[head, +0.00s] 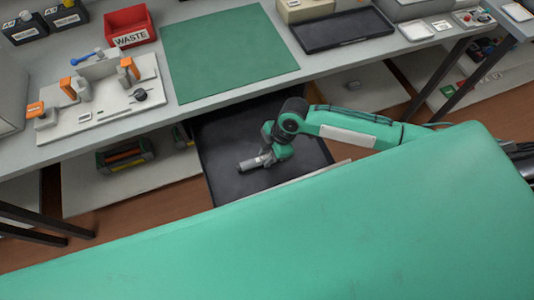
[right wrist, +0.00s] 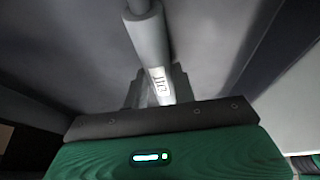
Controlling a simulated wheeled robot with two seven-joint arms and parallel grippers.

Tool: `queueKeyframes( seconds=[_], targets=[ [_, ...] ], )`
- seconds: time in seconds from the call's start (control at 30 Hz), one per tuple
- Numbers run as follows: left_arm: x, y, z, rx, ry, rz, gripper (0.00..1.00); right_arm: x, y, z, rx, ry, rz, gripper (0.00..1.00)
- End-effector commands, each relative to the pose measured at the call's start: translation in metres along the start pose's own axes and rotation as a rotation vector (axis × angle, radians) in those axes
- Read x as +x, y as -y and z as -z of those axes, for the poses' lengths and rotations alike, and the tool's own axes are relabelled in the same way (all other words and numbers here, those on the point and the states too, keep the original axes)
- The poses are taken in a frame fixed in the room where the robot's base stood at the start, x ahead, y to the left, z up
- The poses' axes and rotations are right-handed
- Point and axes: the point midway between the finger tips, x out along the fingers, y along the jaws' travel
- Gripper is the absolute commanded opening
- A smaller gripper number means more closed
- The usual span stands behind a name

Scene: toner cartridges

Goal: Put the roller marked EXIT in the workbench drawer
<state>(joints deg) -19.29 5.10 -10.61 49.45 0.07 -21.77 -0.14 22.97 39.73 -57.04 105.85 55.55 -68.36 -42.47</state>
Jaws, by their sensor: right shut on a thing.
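The workbench drawer (head: 225,130) is pulled open below the bench top, and its dark inside looks empty apart from my gripper and the roller. My right gripper (head: 269,157) is over the drawer, shut on a grey roller (head: 251,163). In the right wrist view the roller (right wrist: 148,40) runs up and away from the jaws (right wrist: 155,95). A white label with dark print that seems to read EXIT shows near the jaws. How high the roller is above the drawer floor I cannot tell. My left gripper is not in view.
A lower shelf (head: 120,182) holds a cartridge-like unit (head: 124,156). The bench edge overhangs the drawer's back.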

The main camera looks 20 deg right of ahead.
Motion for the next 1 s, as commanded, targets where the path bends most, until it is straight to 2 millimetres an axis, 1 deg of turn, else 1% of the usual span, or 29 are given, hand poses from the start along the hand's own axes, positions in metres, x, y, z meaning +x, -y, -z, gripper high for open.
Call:
queueKeyframes(
  seconds=[0.03, 0.1, 0.13, 0.37, 0.5, 0.57, 0.67, 0.8, 1.0],
  targets=[
    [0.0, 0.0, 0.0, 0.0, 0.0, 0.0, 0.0, 0.001, 0.0, 0.0, 0.0, 0.0, 0.0, 0.33],
    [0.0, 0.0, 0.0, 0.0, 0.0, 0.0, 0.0, 0.0, 0.0, 0.0, 0.0, 0.0, 0.0, 0.46],
    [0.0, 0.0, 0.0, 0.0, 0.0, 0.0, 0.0, 0.0, 0.0, 0.0, 0.0, 0.0, 0.0, 0.48],
    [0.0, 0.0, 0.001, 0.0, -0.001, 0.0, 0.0, 0.0, 0.0, 0.0, 0.0, 0.0, 0.0, 0.48],
    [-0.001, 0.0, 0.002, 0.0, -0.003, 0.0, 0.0, -0.007, -0.001, 0.001, 0.0, 0.001, -0.001, 0.48],
    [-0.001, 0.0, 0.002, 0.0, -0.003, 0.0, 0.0, -0.015, -0.001, 0.001, -0.001, -0.001, -0.002, 0.48],
    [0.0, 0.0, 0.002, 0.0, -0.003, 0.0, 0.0, -0.034, -0.001, 0.001, -0.002, 0.001, -0.003, 0.48],
    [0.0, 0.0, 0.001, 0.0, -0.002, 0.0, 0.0, -0.065, -0.001, 0.001, -0.002, 0.001, -0.003, 0.48],
    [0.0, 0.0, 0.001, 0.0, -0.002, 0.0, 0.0, -0.102, -0.001, 0.001, 0.0, 0.0, -0.002, 0.48]
  ],
)
